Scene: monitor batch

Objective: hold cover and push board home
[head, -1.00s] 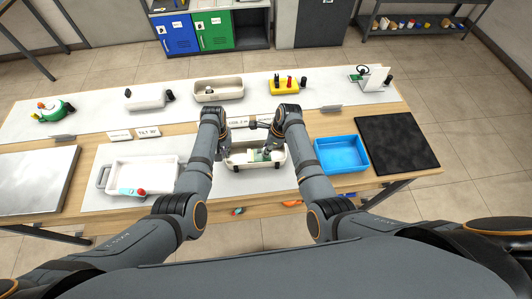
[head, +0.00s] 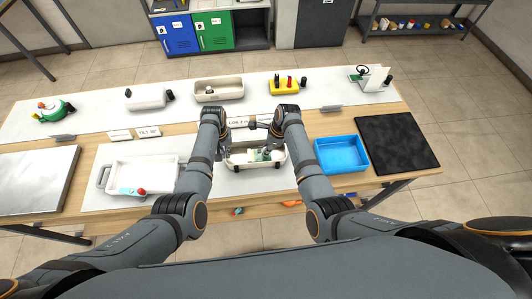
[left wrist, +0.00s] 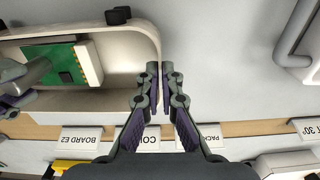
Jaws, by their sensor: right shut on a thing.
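The beige housing (head: 236,161) lies on the front mat at the table's middle, below my two arms. It also shows in the left wrist view (left wrist: 110,104). A green board (head: 262,157) with a dark chip is inside it, and a pale block borders the board (left wrist: 60,60) on one side. My left gripper (left wrist: 160,68) has its fingers close together at the housing's end wall; whether they clamp it is unclear. My right gripper (head: 268,148) is shut at the board; its finger shows at the left edge of the left wrist view. The contact itself is partly hidden.
A blue bin (head: 341,168) and a black mat (head: 397,143) are to the right. A beige tray (head: 218,96) and a yellow holder (head: 287,90) stand behind, with label cards in front of them.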

